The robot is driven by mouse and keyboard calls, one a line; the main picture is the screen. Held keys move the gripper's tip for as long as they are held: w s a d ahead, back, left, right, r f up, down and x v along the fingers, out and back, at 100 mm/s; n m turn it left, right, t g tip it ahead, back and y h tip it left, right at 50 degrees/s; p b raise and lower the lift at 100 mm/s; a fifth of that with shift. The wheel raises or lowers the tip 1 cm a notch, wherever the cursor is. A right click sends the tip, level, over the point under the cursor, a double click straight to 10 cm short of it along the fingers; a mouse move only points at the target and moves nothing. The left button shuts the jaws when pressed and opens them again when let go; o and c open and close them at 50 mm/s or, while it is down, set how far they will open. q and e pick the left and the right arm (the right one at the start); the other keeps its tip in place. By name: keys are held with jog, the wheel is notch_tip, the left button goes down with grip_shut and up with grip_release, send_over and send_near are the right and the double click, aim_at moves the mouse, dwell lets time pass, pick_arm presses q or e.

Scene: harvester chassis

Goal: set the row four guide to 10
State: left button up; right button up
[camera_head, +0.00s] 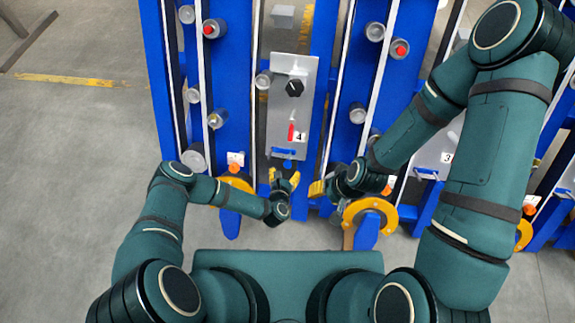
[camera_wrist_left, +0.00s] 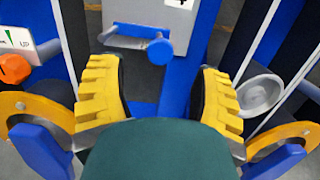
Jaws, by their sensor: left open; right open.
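The row four guide is a grey panel (camera_head: 278,112) marked with a "4" label (camera_head: 300,136), on blue uprights in the head view. It carries a black knob (camera_head: 294,88) and a red indicator (camera_head: 291,132). A blue handle (camera_head: 283,153) sits at its lower edge; it also shows in the left wrist view (camera_wrist_left: 130,42), with a round blue end. My left gripper (camera_head: 283,177) is open and empty just below the handle, apart from it. Its yellow fingers spread either side of the handle in the wrist view (camera_wrist_left: 160,75). My right gripper (camera_head: 318,187) is open, right of the left one. No scale reading is legible.
Yellow-orange rings (camera_head: 370,215) with blue levers stand low on both sides of the panel. An orange knob (camera_wrist_left: 14,69) by an "UP" label is at left in the wrist view. A panel marked "3" (camera_head: 447,157) lies to the right. Open floor (camera_head: 70,150) is at left.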

aim_at(287, 165)
pick_arm(q)
jog(key=b+x, duration=0.1)
jog(key=x, duration=0.5)
jog(key=shift+w, duration=0.1)
grip_shut()
